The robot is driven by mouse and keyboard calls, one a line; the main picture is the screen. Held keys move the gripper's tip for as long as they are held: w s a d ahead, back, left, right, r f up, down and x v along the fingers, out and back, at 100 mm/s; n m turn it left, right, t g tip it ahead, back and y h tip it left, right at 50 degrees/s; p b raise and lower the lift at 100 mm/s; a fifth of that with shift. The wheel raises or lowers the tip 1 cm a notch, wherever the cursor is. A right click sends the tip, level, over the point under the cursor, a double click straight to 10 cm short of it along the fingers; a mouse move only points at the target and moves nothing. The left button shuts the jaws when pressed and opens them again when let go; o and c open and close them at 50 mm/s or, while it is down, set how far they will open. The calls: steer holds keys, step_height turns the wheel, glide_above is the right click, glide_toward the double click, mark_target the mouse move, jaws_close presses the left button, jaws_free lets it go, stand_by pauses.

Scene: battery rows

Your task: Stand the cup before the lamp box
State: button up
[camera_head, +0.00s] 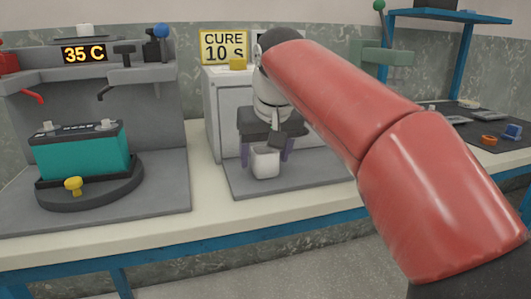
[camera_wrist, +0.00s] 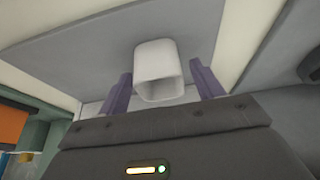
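A small white cup (camera_head: 264,163) stands on a grey plate (camera_head: 310,181) in front of the lamp box (camera_head: 214,110), a pale cabinet under a yellow "CURE 10 S" sign. My gripper (camera_head: 266,152) is open at the cup, with a purple finger on each side of it. The wrist view shows the cup (camera_wrist: 159,70) between the fingertips of my gripper (camera_wrist: 160,78), with a gap on both sides. My gripper and red arm hide much of the lamp box's front.
At right, a dark mat (camera_head: 465,135) holds small parts near a blue shelf frame (camera_head: 463,60). The bench front (camera_head: 215,213) is clear.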

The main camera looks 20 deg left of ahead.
steer(key=p+v, duration=0.4)
steer(key=v, duration=0.8)
steer(key=shift+r, duration=0.15)
steer(key=s+d+f+m, duration=0.2)
steer(key=d+f, duration=0.2)
steer(key=d, duration=0.6)
steer(key=s+d+f+m, duration=0.1)
steer(key=s+d+f, duration=0.4)
steer(key=f, duration=0.2)
steer(key=s+d+f+m+t+h, duration=0.1)
steer(key=s+d+f+m, duration=0.1)
steer(key=s+d+f, duration=0.2)
steer(key=s+d+f+m+h, duration=0.1)
steer(key=s+d+f, duration=0.4)
steer(key=d+f, duration=0.3)
step_height(320, 180, down, 4)
steer(key=shift+s+f+t, duration=0.15)
steer(key=shift+s+t, duration=0.2)
steer(key=shift+t, duration=0.05)
